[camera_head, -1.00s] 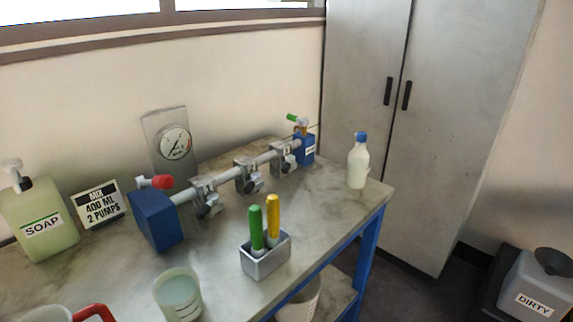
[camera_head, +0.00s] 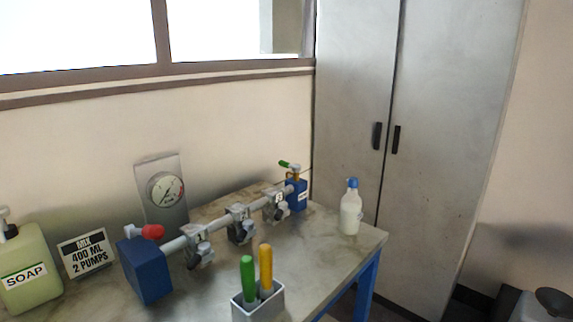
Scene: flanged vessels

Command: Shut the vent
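A pipe (camera_head: 216,223) runs along the back of the bench between two blue blocks, with several clamp-like fittings on it. The near blue block (camera_head: 146,270) carries a valve with a red handle (camera_head: 152,232). The far blue block (camera_head: 296,194) has a brass valve with a green handle (camera_head: 285,164). Which of these is the vent cannot be told from labels; the label on the far block is too small to read. A round pressure gauge (camera_head: 165,191) stands on a grey plate behind the pipe. Neither of my grippers is in view.
The bench top (camera_head: 330,258) holds a soap bottle (camera_head: 25,272), a mix sign (camera_head: 87,254), a metal holder (camera_head: 258,303) with green- and yellow-handled tools, and a blue-capped white bottle (camera_head: 350,212). A grey cabinet (camera_head: 425,150) stands behind. The bench's right part is mostly clear.

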